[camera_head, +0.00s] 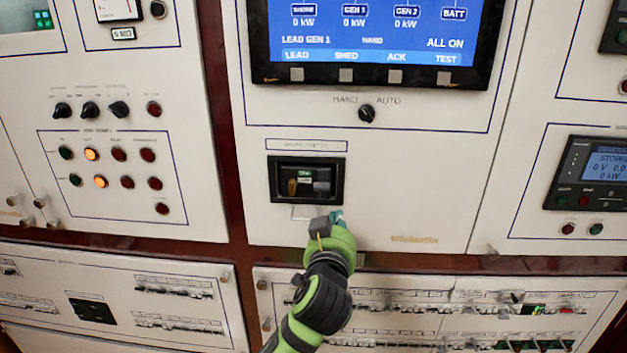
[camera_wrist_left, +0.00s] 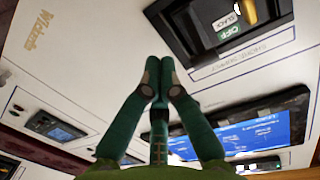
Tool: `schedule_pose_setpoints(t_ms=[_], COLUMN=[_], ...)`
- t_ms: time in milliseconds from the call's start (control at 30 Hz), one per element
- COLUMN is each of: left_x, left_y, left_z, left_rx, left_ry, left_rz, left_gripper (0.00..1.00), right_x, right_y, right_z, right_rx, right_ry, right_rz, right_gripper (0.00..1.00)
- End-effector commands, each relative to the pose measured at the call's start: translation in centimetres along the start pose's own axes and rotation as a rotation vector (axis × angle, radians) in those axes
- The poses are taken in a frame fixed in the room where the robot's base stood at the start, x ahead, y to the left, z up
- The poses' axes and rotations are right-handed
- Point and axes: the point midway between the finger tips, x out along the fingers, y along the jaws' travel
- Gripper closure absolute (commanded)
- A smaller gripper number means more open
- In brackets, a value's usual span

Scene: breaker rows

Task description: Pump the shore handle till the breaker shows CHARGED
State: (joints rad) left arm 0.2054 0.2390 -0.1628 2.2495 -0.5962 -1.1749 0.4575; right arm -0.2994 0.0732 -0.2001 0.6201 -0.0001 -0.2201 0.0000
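The shore breaker (camera_head: 307,180) is a black-framed unit set in the white middle panel, under a label plate that reads as shore supply. In the left wrist view the breaker (camera_wrist_left: 205,40) is at the upper right, partly cut off. It shows a green OFF flag (camera_wrist_left: 229,30) and a white flag (camera_wrist_left: 231,20) that seems to read SLACK. Part of its yellow handle (camera_wrist_left: 250,10) shows at the top edge. My left gripper (camera_head: 338,215) is just below the breaker's lower right corner, apart from the handle. Its teal fingertips (camera_wrist_left: 159,68) are together with nothing seen between them. My right gripper is out of view.
Above the breaker are a HAND/AUTO knob (camera_head: 366,113) and a blue screen (camera_head: 375,35). A panel of knobs and lamps (camera_head: 110,155) is at the left, a controller display (camera_head: 605,165) at the right. Breaker rows (camera_head: 180,290) run below. The panel right of the breaker is bare.

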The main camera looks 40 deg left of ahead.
Motion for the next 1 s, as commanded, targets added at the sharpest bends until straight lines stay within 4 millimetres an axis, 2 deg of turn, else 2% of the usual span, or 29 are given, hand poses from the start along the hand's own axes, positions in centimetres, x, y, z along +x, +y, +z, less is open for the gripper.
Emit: schedule_pose_setpoints(t_ms=[33, 100, 233, 367, 733, 867, 1000], left_x=[-1.1, -2.3, -3.8, -4.3, -3.9, -2.5, 0.2], left_y=[-1.2, -2.5, -4.1, -4.6, -4.6, -4.7, -5.1], left_z=[-2.7, -5.1, -7.5, -8.2, -8.3, -8.6, -9.2], left_rx=[-0.040, -0.086, -0.139, -0.158, -0.155, -0.151, -0.150], left_ry=[0.045, 0.089, 0.138, 0.151, 0.151, 0.151, 0.151], left_rz=[-0.023, -0.050, -0.078, -0.087, -0.087, -0.088, -0.090], left_gripper=[1.00, 1.00, 1.00, 1.00, 1.00, 1.00, 1.00], right_x=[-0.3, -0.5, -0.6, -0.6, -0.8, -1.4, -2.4], right_y=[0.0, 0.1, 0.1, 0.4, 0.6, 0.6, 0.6], right_z=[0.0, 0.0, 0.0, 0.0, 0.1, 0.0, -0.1], right_rx=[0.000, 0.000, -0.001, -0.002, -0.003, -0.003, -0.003], right_ry=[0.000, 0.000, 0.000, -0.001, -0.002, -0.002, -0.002], right_rz=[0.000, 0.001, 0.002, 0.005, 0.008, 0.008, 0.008], right_gripper=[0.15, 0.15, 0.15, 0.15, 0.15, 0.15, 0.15])
